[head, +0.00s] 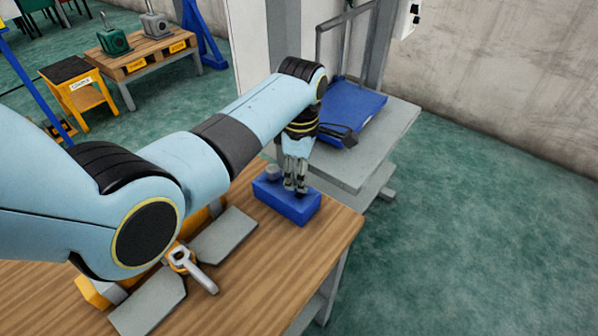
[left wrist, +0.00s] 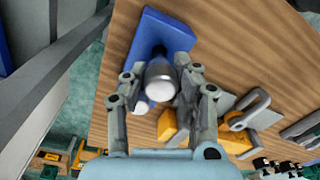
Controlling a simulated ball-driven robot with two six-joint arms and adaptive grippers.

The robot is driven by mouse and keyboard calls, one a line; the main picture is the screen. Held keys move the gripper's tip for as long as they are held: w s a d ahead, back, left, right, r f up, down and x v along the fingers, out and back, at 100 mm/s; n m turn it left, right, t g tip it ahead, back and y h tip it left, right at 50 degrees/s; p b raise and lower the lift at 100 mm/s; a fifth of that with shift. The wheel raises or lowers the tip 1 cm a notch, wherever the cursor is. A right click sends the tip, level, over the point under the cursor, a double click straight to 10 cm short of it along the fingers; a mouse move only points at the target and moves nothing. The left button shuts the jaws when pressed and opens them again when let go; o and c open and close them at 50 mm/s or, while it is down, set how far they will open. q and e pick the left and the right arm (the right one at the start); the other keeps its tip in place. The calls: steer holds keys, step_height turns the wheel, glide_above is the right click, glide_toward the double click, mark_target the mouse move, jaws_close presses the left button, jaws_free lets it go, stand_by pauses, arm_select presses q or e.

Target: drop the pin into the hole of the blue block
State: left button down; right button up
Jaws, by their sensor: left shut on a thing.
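The blue block (head: 285,205) lies on the wooden table near its far right corner. My left gripper (head: 296,186) points down at the block's top, its fingers shut on the metallic pin (left wrist: 161,78). In the left wrist view the pin sits between the fingers, with the blue block (left wrist: 148,32) behind it. A small grey cylindrical piece (head: 272,172) shows at the block's back left. The hole is hidden, so I cannot tell whether the pin's lower end is in it. My right gripper is out of view.
A grey metal hook-like part (head: 190,267) and grey plates (head: 224,235) lie on the wooden table (head: 250,285), with orange parts under my arm. A grey cart (head: 350,165) with a blue tray (head: 352,108) stands behind. The table's front right is clear.

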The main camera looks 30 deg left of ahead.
arm_select(q)
steer(key=shift+f, duration=0.55)
steer(key=shift+f+b, duration=0.75)
steer(key=shift+f, duration=0.1)
steer(key=shift+f, duration=0.2)
steer(key=c, duration=1)
jaws_free()
steer(key=shift+o, duration=0.2)
step_height(320, 180, up, 12)
steer(key=shift+w, duration=0.15)
